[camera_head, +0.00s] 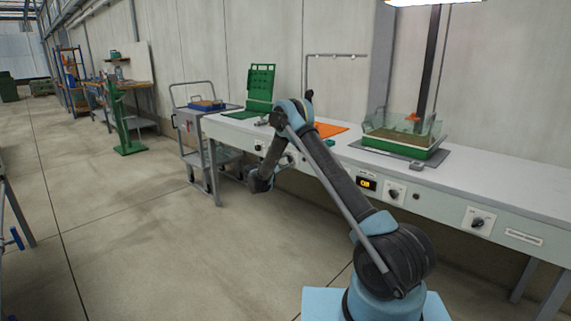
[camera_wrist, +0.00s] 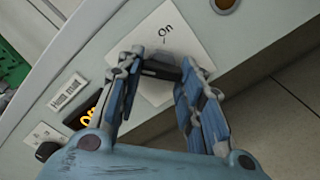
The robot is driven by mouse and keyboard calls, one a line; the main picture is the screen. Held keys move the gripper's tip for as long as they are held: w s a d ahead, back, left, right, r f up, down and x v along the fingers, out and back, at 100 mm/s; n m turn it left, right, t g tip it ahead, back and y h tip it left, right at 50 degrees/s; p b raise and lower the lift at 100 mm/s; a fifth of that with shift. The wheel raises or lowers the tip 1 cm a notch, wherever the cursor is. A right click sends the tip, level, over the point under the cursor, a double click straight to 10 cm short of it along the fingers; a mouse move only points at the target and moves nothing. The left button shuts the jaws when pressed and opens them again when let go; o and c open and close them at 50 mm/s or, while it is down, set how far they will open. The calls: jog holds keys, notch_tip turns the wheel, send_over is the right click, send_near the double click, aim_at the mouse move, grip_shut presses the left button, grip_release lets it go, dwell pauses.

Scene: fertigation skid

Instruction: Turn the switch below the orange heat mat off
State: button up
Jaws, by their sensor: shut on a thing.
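The orange heat mat (camera_head: 330,130) lies flat on the white bench, partly behind my arm in the head view. In the wrist view a black switch knob (camera_wrist: 160,71) sits on a white plate (camera_wrist: 182,38) marked "On", on the bench's front panel. My gripper (camera_wrist: 162,74) has its two fingers on either side of this knob and is shut on it. The fingers hide part of the plate, and I cannot read the knob's pointer. In the head view my arm hides most of the gripper and this switch.
The panel carries an orange-lit display (camera_head: 366,184) and other knob switches, one in the middle (camera_head: 394,193) and one at the right (camera_head: 478,222). A green tray (camera_head: 405,143) and a green stand (camera_head: 260,88) are on the bench. A grey trolley (camera_head: 196,130) stands at its far end.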

jog(key=shift+a+f+n, duration=0.1)
jog(key=shift+a+n, duration=0.05)
jog(key=shift+n, duration=0.45)
jog(key=o, duration=0.9)
jog(key=shift+o, duration=0.8)
jog(key=v, duration=1.1)
jog(key=shift+s+a, duration=0.25)
jog(key=shift+s, duration=0.1)
